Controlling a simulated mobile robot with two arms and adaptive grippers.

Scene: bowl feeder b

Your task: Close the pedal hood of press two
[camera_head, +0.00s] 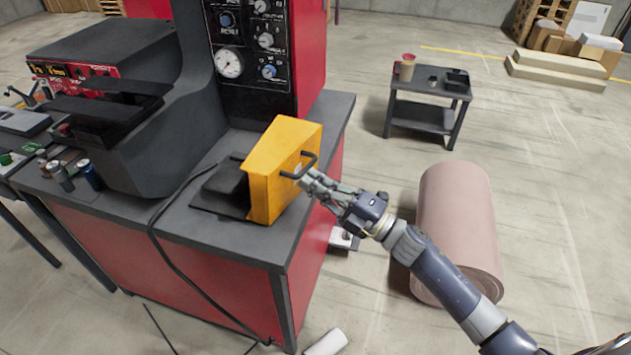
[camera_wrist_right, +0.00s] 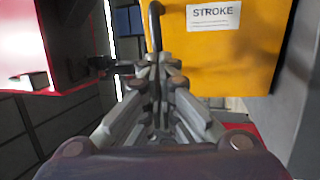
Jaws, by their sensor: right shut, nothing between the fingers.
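The yellow pedal hood (camera_head: 284,168) stands tilted up on the press's dark table top, and the black pedal (camera_head: 222,186) shows uncovered on its left. A dark bar handle (camera_head: 301,166) sticks out from the hood's right face. My right gripper (camera_head: 310,178) is shut at this handle, with nothing seen between its fingers. In the right wrist view, the fingertips (camera_wrist_right: 158,74) are just below the handle (camera_wrist_right: 155,22), beside the hood's yellow face (camera_wrist_right: 240,62) with its STROKE label. I cannot tell whether they touch the handle. My left gripper is not in view.
The dark press body (camera_head: 165,140) and its gauge panel (camera_head: 246,48) rise behind the hood. A black cable (camera_head: 160,225) runs over the table's front edge. Cans (camera_head: 60,175) stand at the left. A large pinkish roll (camera_head: 457,225) lies on the floor near my right arm.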

